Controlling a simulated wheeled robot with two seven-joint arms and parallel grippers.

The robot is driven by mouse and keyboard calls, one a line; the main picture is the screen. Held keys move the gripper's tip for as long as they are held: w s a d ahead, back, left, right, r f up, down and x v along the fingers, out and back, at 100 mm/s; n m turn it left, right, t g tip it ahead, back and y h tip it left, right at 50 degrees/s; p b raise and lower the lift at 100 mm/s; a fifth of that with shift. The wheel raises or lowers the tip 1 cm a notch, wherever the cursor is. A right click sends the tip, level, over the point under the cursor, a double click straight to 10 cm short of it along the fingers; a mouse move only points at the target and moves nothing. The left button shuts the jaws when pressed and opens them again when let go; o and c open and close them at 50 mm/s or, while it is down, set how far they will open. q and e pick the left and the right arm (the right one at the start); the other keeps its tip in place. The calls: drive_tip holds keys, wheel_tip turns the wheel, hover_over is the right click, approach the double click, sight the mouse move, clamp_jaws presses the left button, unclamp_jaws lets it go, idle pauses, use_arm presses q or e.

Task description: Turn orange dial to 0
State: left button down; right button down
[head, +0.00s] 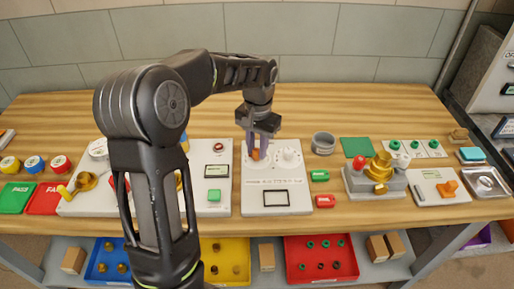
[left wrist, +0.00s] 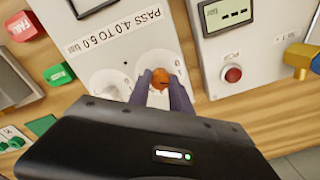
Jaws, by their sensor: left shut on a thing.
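The orange dial (head: 255,154) sits on the upper left of a white panel (head: 277,181). It also shows in the left wrist view (left wrist: 161,79), where its round orange face points up between the fingers. My left gripper (head: 257,151) reaches down over the panel and its two purple fingers are shut on the orange dial, one on each side. The dial's scale is mostly hidden by the fingers, and I cannot read its setting. A white dial (head: 289,155) is just to the right on the same panel. My right gripper is not in view.
A brass valve on a grey block (head: 379,177) stands to the right, near a grey cup (head: 323,143). Green (head: 319,175) and red (head: 325,201) blocks lie beside the panel. Another white panel (head: 213,170) with a green button is close on the left. Coloured bins are on the shelf below.

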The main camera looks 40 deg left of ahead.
sight(258, 150)
use_arm(q)
drive_tip(key=n, duration=0.3)
drive_tip(key=shift+w+r+n, duration=0.1)
drive_tip(key=shift+n, duration=2.3)
drive_tip(key=c, duration=1.2)
unclamp_jaws()
drive_tip(key=shift+o, duration=0.2)
drive_tip(key=shift+r, duration=3.85)
